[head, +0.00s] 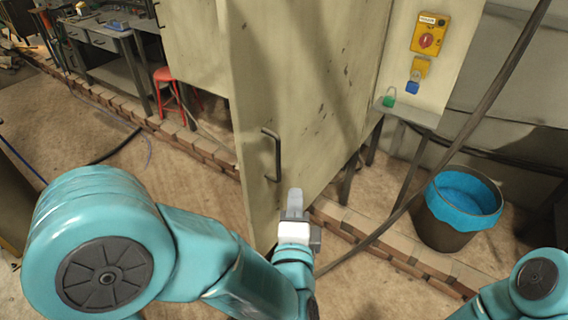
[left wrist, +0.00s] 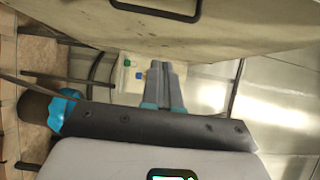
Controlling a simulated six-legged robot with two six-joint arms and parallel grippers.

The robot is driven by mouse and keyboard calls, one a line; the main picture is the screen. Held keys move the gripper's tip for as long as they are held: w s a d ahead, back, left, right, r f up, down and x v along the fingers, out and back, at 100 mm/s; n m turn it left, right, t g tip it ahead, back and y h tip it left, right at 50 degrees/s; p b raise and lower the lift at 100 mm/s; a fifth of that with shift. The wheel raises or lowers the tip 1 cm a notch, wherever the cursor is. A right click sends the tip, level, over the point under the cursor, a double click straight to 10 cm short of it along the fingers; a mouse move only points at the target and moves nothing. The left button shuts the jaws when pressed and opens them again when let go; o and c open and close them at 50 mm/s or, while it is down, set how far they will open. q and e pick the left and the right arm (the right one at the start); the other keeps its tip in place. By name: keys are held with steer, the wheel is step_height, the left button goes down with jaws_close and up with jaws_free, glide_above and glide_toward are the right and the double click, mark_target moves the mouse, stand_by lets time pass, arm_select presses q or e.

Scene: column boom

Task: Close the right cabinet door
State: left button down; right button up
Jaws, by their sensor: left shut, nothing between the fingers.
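The right cabinet door (head: 310,95) is a worn cream panel in the head view, standing swung out with its free edge towards me. A dark bar handle (head: 272,155) is on its outer face near that edge. My left gripper (head: 295,195) is shut and empty, on the outer-face side, below and right of the handle. In the left wrist view the shut fingers (left wrist: 167,75) point towards the wall box, with the door (left wrist: 220,30) and part of its handle (left wrist: 155,10) above. Whether the fingers touch the door, I cannot tell. My right gripper is out of view.
A bin with a blue liner (head: 465,200) stands at the right. A yellow switch box (head: 430,35) is on a panel behind the door. A dark cable (head: 470,120) slants across the right side. A low brick edging (head: 385,245) crosses the floor; a red stool (head: 170,95) is at back left.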

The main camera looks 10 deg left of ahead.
arm_select(q)
steer(key=w+a+p, duration=0.2)
steer(key=w+a, duration=0.2)
steer(key=w, duration=0.4)
steer(key=shift+w+a, duration=0.25)
steer(key=shift+a, duration=0.05)
steer(key=shift+a, duration=0.2)
